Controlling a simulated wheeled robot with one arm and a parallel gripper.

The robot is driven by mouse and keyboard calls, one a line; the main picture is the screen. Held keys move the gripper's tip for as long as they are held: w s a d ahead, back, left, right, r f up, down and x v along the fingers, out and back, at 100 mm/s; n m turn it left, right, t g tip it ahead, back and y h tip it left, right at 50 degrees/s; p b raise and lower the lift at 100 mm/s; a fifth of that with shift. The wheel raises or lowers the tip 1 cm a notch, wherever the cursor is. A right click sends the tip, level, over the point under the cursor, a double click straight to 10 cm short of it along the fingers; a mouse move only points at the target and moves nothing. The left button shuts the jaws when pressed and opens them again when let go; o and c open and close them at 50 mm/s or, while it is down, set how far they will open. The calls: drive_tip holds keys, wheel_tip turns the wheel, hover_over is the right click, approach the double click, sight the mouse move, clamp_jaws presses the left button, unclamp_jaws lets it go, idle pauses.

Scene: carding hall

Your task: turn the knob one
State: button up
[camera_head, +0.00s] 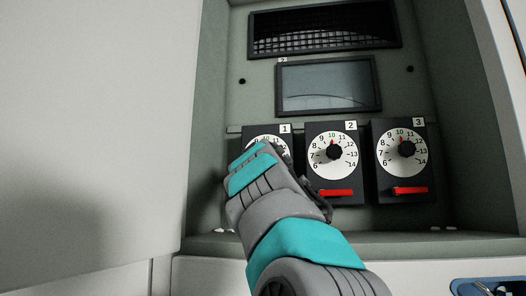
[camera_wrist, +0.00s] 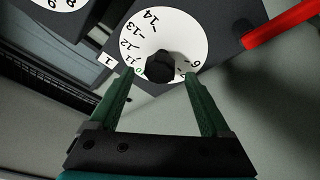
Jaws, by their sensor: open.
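Knob one is the black knob (camera_wrist: 160,66) at the centre of a white numbered dial (camera_wrist: 190,35) beside a label "1" in the wrist view. My gripper (camera_wrist: 159,75) is open, its two green fingers apart with the tips over the lower part of the dial, one to each side of the knob. I cannot tell whether either finger touches it. In the head view, my arm covers most of the dial one unit (camera_head: 285,128); its knob and my fingertips are hidden there.
Dial two (camera_head: 332,170) and dial three (camera_head: 409,170) stand to the right, each with a red bar below. A dark screen (camera_head: 330,85) and a mesh grille (camera_head: 325,30) are above. The recess has a side wall at left and a ledge below.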

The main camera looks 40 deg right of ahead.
drive_tip(key=shift+x, duration=1.05)
clamp_jaws()
